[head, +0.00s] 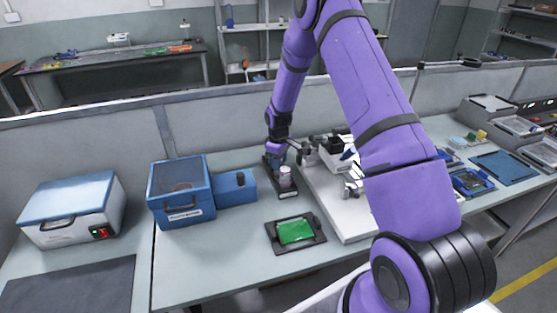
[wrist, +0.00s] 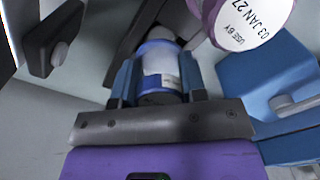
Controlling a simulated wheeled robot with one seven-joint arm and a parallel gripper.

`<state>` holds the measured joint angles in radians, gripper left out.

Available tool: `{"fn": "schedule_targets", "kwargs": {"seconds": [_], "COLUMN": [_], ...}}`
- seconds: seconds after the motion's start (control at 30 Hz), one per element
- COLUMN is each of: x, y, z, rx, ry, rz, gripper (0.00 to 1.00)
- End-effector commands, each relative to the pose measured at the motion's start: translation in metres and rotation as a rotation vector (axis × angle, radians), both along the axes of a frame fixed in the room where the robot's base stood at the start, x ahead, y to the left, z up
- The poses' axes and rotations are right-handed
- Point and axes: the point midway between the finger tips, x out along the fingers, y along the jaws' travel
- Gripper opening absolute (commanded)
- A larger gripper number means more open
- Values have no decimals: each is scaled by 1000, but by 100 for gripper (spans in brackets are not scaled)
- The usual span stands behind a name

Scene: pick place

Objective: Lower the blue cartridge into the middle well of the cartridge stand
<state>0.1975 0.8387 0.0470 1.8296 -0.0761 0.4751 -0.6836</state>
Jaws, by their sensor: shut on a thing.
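My gripper (wrist: 160,72) is shut on the blue cartridge (wrist: 160,62), which has a pale wrap-around label and sits between the two blue fingers. The dark cartridge stand (wrist: 138,28) shows partly behind it in the wrist view. A second cartridge with a purple rim and a white "USE BY 03 JAN 27" face (wrist: 244,22) is at the upper right. In the head view, my gripper (head: 277,157) is at the far end of the black stand (head: 287,193), where a pale cartridge (head: 285,176) stands upright. The wells are hidden; I cannot tell whether the held cartridge touches the stand.
A blue box (head: 236,188) stands close left of the stand; it also shows in the wrist view (wrist: 275,75). A white plate (head: 335,205) with clamps lies to the right. A black frame with a green board (head: 296,231) lies in front. Bare table (head: 225,240) is front left.

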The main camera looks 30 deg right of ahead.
Motion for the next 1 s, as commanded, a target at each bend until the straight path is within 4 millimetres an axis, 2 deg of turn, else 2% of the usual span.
{"fn": "schedule_targets", "kwargs": {"seconds": [0.37,0.4,0.5,0.7,0.8,1.0], "x": [0,0,0,0,0,0], "y": [0,0,0,0,0,0], "z": [0,0,0,-1,-1,-1], "rx": [-1,-1,0,0,0,0], "ry": [-1,-1,0,0,0,0], "rz": [0,0,0,0,0,0], "gripper": [7,46,69,69,50,50]}}
